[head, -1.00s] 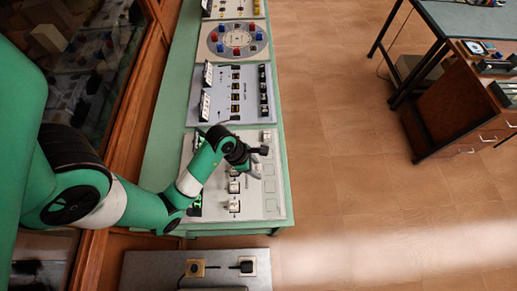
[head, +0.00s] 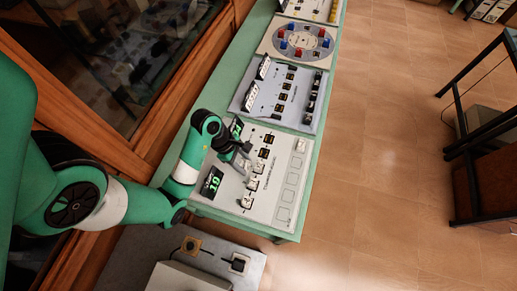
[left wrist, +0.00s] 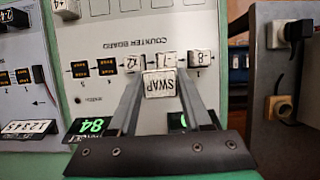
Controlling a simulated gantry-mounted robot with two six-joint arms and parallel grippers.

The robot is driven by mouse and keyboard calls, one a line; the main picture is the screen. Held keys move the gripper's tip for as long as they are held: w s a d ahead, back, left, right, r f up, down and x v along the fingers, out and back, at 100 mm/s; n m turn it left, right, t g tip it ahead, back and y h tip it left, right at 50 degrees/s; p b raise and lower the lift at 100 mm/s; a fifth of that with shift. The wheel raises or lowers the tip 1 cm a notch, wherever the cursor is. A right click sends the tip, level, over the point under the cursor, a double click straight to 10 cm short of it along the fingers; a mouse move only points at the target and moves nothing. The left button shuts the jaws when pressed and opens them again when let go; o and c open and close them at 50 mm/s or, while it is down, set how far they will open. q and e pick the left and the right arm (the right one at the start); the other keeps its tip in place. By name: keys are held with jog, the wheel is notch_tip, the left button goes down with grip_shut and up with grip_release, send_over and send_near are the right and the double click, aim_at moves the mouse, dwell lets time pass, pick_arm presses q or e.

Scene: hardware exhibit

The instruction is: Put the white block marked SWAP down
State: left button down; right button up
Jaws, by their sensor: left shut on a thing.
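The white block marked SWAP (left wrist: 160,84) is between the fingers of my left gripper (left wrist: 161,74), which is shut on it. Its lettering appears upside down in the left wrist view. In the head view my left gripper (head: 243,156) is over the counter board (head: 270,205), near its row of slots; the block cannot be made out there. Behind the SWAP block in the left wrist view, white blocks marked x2 (left wrist: 135,64), -7 (left wrist: 167,60) and 8 (left wrist: 200,58) sit in the row. Whether SWAP touches the board is unclear.
Dark slots (left wrist: 80,69) continue the row to the left. Another white block (head: 301,145) sits at the board's far right corner, by empty outlined places (head: 290,187). Displays (head: 211,182) line the board's left side. A grey panel (head: 275,92) lies beyond.

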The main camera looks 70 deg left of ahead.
pick_arm(q)
jog(key=w+a+f+b, duration=0.2)
jog(key=w+f+b, duration=0.1)
jog(key=w+a+f+b, duration=0.3)
jog(key=b, duration=0.1)
jog(key=w+a+f+b, duration=0.3)
jog(key=b, duration=0.1)
jog(key=shift+w+a+f, duration=0.1)
jog(key=shift+w+a, duration=0.1)
jog(key=shift+w, duration=0.2)
jog(key=shift+w+a, duration=0.2)
jog(key=shift+w, duration=0.05)
notch_tip(320, 180, down, 4)
jog(key=b, duration=0.2)
jog(key=shift+w+a+b, duration=0.1)
jog(key=shift+w+b, duration=0.05)
jog(key=shift+b, duration=0.15)
jog(key=shift+c, duration=1.7)
grip_release()
